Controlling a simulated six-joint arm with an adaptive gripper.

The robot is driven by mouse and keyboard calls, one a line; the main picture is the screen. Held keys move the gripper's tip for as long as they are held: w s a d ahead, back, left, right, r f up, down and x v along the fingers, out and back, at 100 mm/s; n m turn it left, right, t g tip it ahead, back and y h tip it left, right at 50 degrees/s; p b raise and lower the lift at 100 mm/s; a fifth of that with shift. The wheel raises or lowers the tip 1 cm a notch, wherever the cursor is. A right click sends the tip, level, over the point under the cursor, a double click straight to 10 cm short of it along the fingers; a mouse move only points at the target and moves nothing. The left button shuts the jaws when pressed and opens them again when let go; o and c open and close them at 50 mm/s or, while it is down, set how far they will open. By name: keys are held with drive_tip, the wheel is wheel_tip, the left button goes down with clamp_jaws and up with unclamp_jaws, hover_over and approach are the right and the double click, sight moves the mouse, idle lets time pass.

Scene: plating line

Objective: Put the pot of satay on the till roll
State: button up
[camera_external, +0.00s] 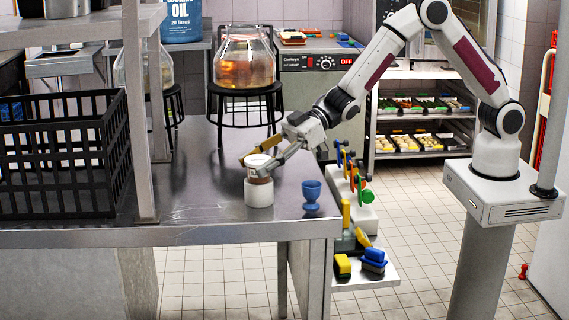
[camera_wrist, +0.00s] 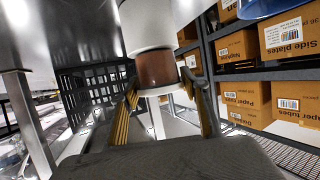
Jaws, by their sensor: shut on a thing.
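The till roll (camera_external: 259,194) is a short white cylinder standing on the steel counter near its front edge. The pot of satay (camera_external: 259,166), small and brown with a white lid, is directly above it, seemingly upright. My gripper (camera_external: 262,163) is shut on the pot, one finger on each side. In the wrist view, which looks upside down, the brown pot (camera_wrist: 155,70) sits between the two fingertips (camera_wrist: 159,80), against the white till roll (camera_wrist: 146,24) in the picture. I cannot tell whether pot and roll touch or a thin gap remains.
A blue egg cup (camera_external: 311,194) stands just right of the till roll, near the counter's corner. A black crate (camera_external: 62,160) and a shelf post (camera_external: 137,110) are at the left. A glass jar (camera_external: 244,60) on a black stand is behind. The counter left of the roll is clear.

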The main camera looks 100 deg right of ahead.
drive_tip(key=o, duration=1.1)
drive_tip(key=shift+f, duration=0.1)
drive_tip(key=shift+o, duration=0.2)
drive_tip(key=shift+r, duration=0.2)
drive_tip(key=shift+s+d+r, duration=0.2)
drive_tip(key=shift+s+d, duration=0.05)
drive_tip(key=shift+s, duration=0.15)
drive_tip(key=v, duration=1.1)
drive_tip(key=shift+r, duration=0.15)
